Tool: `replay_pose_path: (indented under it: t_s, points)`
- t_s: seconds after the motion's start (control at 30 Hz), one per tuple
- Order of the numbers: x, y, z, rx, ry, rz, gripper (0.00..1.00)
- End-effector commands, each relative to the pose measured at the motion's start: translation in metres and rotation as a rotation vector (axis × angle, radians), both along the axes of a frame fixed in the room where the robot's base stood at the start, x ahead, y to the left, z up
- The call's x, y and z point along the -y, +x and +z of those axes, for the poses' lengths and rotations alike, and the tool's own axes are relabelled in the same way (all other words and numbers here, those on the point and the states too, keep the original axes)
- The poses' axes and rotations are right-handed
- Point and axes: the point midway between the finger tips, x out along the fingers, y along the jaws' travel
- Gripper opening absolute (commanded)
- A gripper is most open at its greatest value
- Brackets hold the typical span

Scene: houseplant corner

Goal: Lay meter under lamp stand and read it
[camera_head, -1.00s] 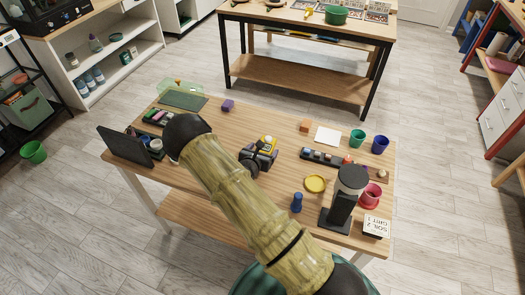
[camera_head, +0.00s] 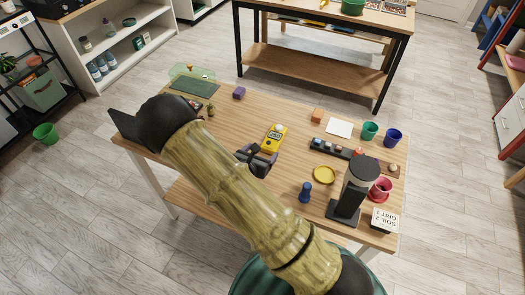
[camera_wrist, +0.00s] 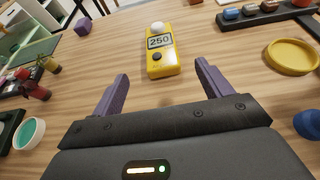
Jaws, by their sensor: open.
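The yellow meter (camera_head: 273,138) lies face up on the wooden table, a little beyond my gripper (camera_head: 257,158). In the wrist view the meter (camera_wrist: 161,55) has a white dome at its far end, a dark knob and a display reading 250. My gripper (camera_wrist: 161,74) is open and empty, its purple fingers apart on the near side of the meter.
A yellow saucer (camera_head: 324,174) and a blue peg-like piece (camera_head: 305,193) lie between meter and stand. A dark rack (camera_head: 338,150) holds several small pieces. The wood around the meter is mostly clear.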

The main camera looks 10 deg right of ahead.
Motion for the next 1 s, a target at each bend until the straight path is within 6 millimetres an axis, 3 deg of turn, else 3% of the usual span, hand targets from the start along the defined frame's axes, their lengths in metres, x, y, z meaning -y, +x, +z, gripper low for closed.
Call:
replay_pose_path:
  t_s: [0.43,0.57,0.67,0.8,1.0]
  points:
    - [0.003,0.0,0.001,0.002,0.003,-0.011,0.78]
    - [0.018,-0.007,0.01,0.015,0.038,-0.103,0.78]
    - [0.04,-0.022,0.024,0.035,0.1,-0.258,0.78]
    - [0.073,-0.057,0.044,0.065,0.237,-0.546,0.78]
    - [0.093,-0.108,0.061,0.108,0.455,-0.911,0.78]
